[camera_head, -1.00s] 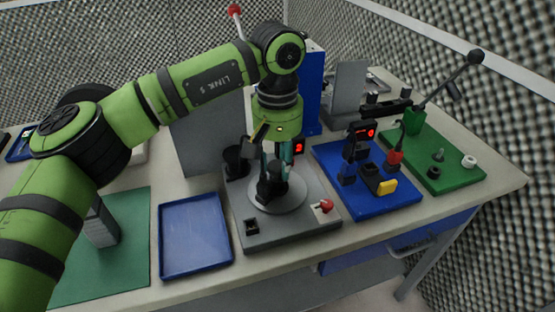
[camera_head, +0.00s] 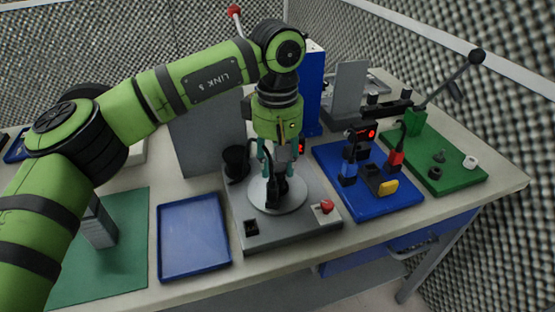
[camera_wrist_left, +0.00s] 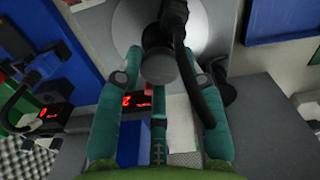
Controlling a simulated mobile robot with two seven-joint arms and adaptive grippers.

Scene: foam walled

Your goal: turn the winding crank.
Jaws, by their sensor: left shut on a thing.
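The winding crank (camera_head: 273,191) is a black part on a round light-grey disc (camera_head: 295,199), set on a grey base unit (camera_head: 286,226). My left gripper (camera_head: 274,172) points straight down over the disc. Its teal fingers are shut on the crank's upright black knob. A curved black piece passes beside the knob over the disc (camera_wrist_left: 205,22). The fingers partly hide the crank. My right gripper is not in view.
The base unit carries a red button (camera_head: 327,206) and a black cup-like part (camera_head: 236,162). A blue tray (camera_head: 194,238) lies to the left. A blue board (camera_head: 366,205) and a green board (camera_head: 452,177) with a lever lie to the right. A grey panel stands behind.

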